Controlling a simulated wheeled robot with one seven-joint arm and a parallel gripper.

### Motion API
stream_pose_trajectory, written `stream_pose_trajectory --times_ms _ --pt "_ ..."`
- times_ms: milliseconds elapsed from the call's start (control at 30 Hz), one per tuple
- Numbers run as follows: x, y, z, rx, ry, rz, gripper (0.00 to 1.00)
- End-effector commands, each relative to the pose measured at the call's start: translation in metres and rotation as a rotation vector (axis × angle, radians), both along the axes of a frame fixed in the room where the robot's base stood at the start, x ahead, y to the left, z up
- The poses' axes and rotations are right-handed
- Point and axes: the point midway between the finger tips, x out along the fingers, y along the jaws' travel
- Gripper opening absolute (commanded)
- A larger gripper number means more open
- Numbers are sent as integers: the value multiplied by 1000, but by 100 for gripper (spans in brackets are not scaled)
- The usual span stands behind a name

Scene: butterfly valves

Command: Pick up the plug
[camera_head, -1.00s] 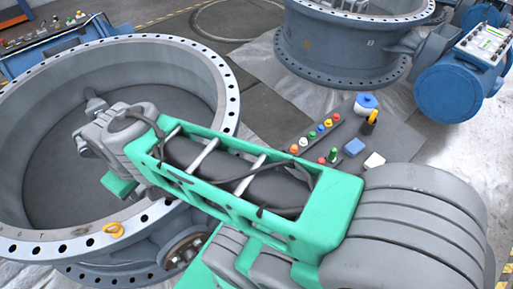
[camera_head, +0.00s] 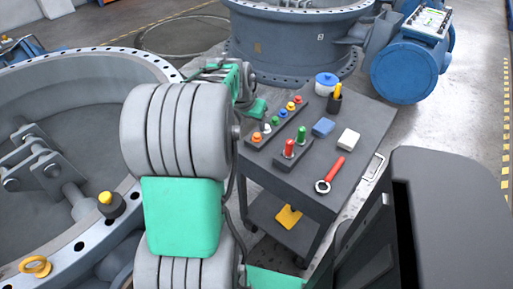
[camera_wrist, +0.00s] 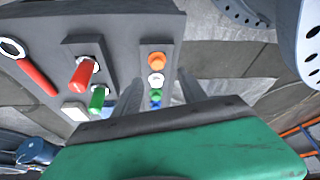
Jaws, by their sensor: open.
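Several small coloured plugs stand in a row on a dark strip (camera_head: 275,124) on a grey cart. A black plug with a yellow top (camera_head: 111,205) stands on the valve flange at left. The frames do not show which plug is meant. My gripper (camera_wrist: 159,93) is open and empty, its blurred fingers either side of the row's line.
The cart top (camera_head: 330,195) also holds a red-handled wrench (camera_head: 331,174), a blue block (camera_head: 323,127), a white block (camera_head: 348,139), a blue-lidded pot (camera_head: 326,84) and a dark cup (camera_head: 335,103). A yellow ring (camera_head: 36,266) sits on the flange. Large valves stand left and behind.

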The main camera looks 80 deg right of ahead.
Motion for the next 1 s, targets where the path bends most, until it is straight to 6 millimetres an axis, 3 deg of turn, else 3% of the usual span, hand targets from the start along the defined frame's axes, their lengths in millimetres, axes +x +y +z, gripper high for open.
stream_pose_trajectory --times_ms 467,700,1000 --pt "-8 -23 -65 4 1 1 49" --pt "-8 -25 -67 1 0 2 48" --pt "-7 -24 -67 1 0 2 24"
